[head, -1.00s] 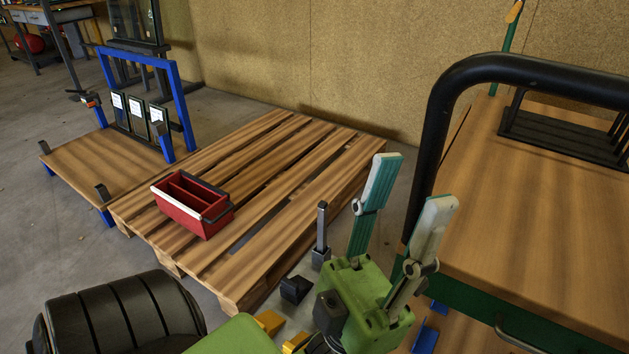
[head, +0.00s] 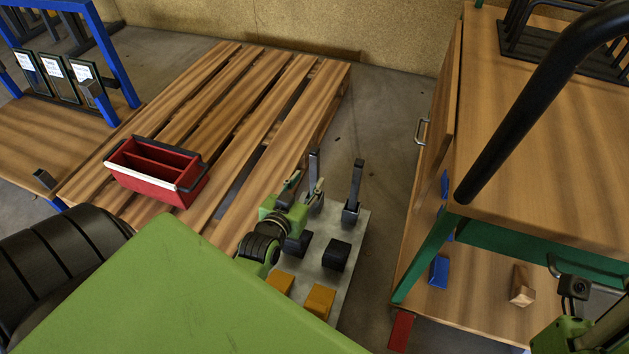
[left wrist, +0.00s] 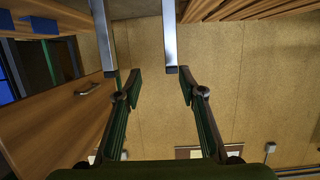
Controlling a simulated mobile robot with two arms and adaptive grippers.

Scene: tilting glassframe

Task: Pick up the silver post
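Two slim silver posts stand upright in dark bases on a grey plate (head: 345,243). The left post (head: 314,165) is beside my left gripper (head: 308,181); the other post (head: 355,180) stands to its right. My left gripper is open and low at the plate's left side, its fingers apart by the left post. In the left wrist view both posts hang from the top edge: one post (left wrist: 170,38) ends near the gap between the open fingertips (left wrist: 159,75), the other (left wrist: 105,40) lies left of it. I cannot tell whether a finger touches. My right gripper shows only partly at the lower right.
Black blocks (head: 336,254) and yellow blocks (head: 319,301) sit on the plate. A wooden pallet (head: 225,95) with a red tote (head: 155,170) lies to the left. A wooden cart (head: 540,150) with a black rail stands to the right. Bare floor lies behind the plate.

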